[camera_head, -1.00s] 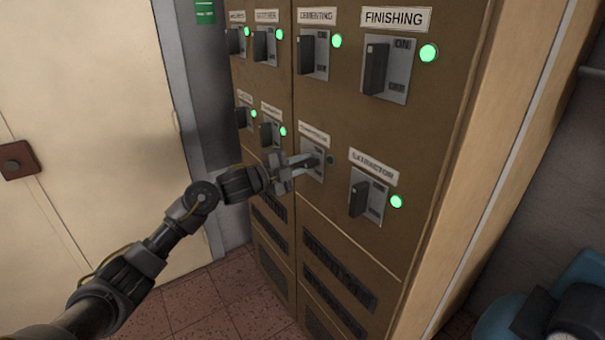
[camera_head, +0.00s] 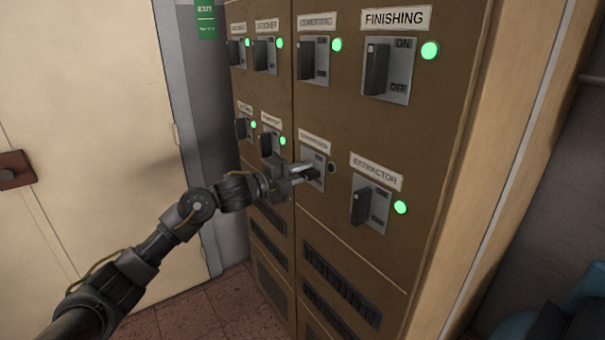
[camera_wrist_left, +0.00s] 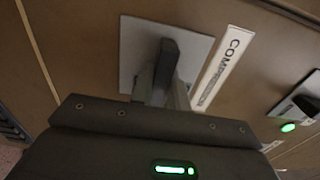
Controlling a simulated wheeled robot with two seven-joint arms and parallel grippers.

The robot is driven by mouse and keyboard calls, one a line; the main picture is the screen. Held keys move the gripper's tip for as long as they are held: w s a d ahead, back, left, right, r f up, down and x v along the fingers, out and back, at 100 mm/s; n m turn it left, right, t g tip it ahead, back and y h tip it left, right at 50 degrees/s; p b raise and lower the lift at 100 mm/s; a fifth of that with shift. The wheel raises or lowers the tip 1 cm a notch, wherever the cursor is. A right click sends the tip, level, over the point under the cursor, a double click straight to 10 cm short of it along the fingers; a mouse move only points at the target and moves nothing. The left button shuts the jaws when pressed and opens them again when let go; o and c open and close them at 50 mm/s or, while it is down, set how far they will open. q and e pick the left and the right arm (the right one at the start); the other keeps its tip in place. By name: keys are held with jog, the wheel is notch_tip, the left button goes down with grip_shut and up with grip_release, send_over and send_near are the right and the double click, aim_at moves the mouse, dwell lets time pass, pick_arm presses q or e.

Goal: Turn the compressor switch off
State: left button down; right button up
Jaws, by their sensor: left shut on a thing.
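The compressor switch (camera_head: 319,184) is a pale plate with a dark lever, in the lower row of the brown cabinet front. The lamp (camera_head: 332,168) beside it is dark. My left gripper (camera_head: 307,172) is at this switch, with its fingers shut on the lever and hiding part of it in the head view. In the left wrist view the lever (camera_wrist_left: 168,58) stands up from its plate (camera_wrist_left: 134,42) between the fingers, beside the label (camera_wrist_left: 225,65) that begins "COMP". My right gripper is not in view.
The extractor switch (camera_head: 361,203) is close by on the right, with its green lamp (camera_head: 400,207) lit. The finishing switch (camera_head: 377,70) and several others around also have lit green lamps. A pale door (camera_head: 90,120) is at the left. A blue object (camera_head: 510,325) is at the bottom right.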

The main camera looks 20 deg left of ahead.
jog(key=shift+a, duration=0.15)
pick_arm(q)
jog(key=c, duration=1.4)
grip_release()
jog(key=shift+o, duration=0.2)
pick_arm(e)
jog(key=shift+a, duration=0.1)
